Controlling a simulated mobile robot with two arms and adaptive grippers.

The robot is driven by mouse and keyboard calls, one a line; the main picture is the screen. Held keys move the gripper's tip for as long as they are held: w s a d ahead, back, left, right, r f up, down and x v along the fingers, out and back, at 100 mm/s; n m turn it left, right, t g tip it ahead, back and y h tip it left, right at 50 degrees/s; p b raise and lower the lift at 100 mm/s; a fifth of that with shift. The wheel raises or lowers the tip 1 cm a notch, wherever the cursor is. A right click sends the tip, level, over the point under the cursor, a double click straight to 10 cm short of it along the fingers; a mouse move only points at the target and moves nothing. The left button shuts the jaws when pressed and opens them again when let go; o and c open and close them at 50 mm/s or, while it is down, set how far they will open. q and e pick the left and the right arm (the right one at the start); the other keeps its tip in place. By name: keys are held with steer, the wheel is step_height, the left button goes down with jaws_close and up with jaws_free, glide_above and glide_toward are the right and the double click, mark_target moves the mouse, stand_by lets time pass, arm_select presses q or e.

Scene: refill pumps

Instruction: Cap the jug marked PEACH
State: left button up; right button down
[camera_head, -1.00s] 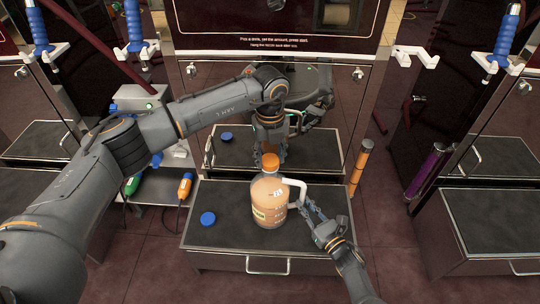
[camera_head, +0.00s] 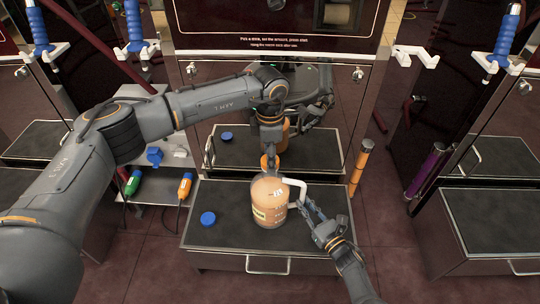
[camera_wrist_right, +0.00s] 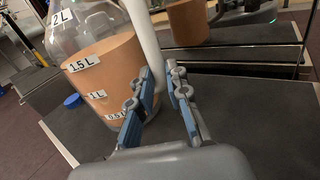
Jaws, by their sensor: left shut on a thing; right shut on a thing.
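The jug (camera_head: 268,205) is clear with a white handle (camera_head: 298,188) and orange-brown liquid. It stands upright on the dark counter; its front label is too small to read. An orange cap (camera_head: 270,164) is at the jug's mouth, partly hidden by my left gripper (camera_head: 270,155). That gripper points down from above and is shut on the cap; whether the cap is seated cannot be told. My right gripper (camera_head: 308,206) is shut on the handle at the jug's right. In the right wrist view, its fingers (camera_wrist_right: 160,98) are at the lower handle, beside volume marks.
A blue cap (camera_head: 208,218) lies on the counter (camera_head: 225,245) left of the jug. The shiny panel behind reflects the scene. Orange (camera_head: 360,168) and purple (camera_head: 428,170) cylinders stand at the right. Green (camera_head: 132,183) and orange (camera_head: 184,188) handled tools are at the left.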

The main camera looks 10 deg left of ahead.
arm_select(q)
steer(key=o, duration=1.3)
arm_select(e)
steer(key=shift+s+f, duration=0.1)
steer(key=shift+f, duration=0.1)
arm_select(q)
steer(key=shift+r, duration=2.25)
steer(key=r+n, duration=0.1)
steer(key=n, duration=0.2)
steer(key=shift+r, duration=0.35)
steer(key=r+n, duration=0.1)
steer(key=n, duration=0.3)
steer(key=shift+r, duration=0.4)
steer(key=shift+f, duration=0.1)
